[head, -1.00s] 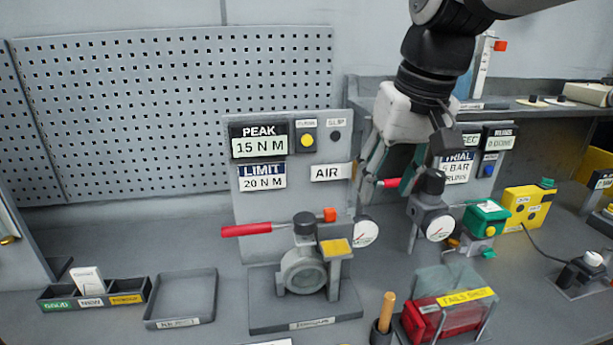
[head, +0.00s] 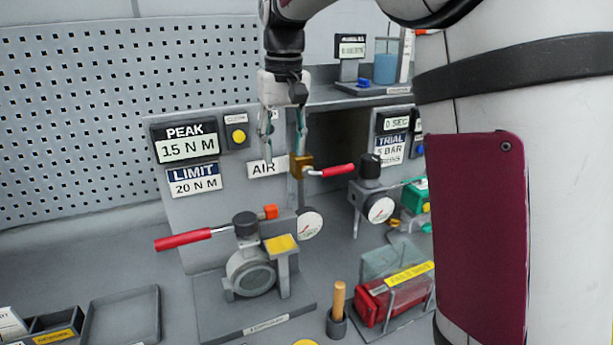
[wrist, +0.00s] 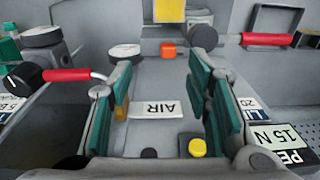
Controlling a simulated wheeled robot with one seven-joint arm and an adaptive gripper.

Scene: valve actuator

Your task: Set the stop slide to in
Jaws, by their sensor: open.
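The valve rig (head: 250,272) stands on a grey base, with a red lever (head: 183,240), a small orange block (head: 270,212) at the top and a yellow plate (head: 281,244) in front. No part reads as stop slide, so I cannot tell for certain which it is; the orange block may be it. My gripper (head: 283,147) is open and empty, above the rig in front of the AIR label (head: 265,167). In the wrist view the orange block (wrist: 168,49) lies beyond the parted teal fingers (wrist: 165,85), apart from them.
A red-handled valve with a brass body (head: 301,166) is close right of my gripper. A gauge (head: 310,224) stands beside the orange block. The panel with the PEAK display (head: 187,147) is behind. My arm hides the right side.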

